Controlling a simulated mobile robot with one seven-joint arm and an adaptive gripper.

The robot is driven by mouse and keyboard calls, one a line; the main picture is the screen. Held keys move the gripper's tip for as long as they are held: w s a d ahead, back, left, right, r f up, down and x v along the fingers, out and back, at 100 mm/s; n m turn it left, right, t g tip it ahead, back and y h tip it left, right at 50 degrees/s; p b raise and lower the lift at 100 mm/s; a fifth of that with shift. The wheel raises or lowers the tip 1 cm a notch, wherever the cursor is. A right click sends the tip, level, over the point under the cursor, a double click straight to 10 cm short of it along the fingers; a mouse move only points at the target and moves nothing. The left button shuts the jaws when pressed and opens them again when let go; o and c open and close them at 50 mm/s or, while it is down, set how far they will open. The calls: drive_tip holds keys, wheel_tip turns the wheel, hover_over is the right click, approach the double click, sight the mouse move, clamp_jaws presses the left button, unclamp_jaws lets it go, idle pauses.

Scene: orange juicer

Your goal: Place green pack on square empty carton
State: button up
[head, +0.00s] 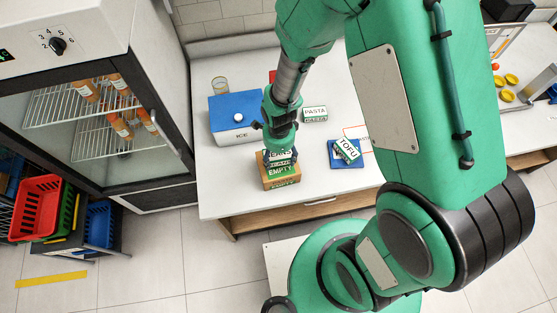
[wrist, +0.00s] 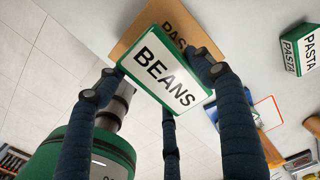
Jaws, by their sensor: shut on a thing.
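My gripper (head: 281,153) is shut on a green and white pack labelled BEANS (wrist: 165,70). Several dark blue fingers of my gripper (wrist: 157,73) surround the pack in the wrist view. The brown carton marked EMPTY (head: 282,184) stands at the front edge of the white table. The held pack is right over the carton in the head view, largely covered by my gripper. In the wrist view the brown carton (wrist: 150,22) shows behind the pack, with its lettering partly hidden. I cannot tell whether pack and carton touch.
A blue-lidded ICE box (head: 234,121) stands left of my gripper, with a glass (head: 220,85) behind it. A PASTA pack (head: 315,114) and a TOFU pack (head: 347,150) lie to the right. The table's front edge is close to the carton.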

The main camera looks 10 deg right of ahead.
sight(278, 161)
drive_tip(key=shift+w, duration=0.2)
drive_tip(key=shift+f, duration=1.8)
drive_tip(key=shift+f, duration=0.15)
drive_tip(key=o, duration=1.3)
wheel_tip(278, 161, up, 12)
drive_tip(key=shift+r, duration=0.2)
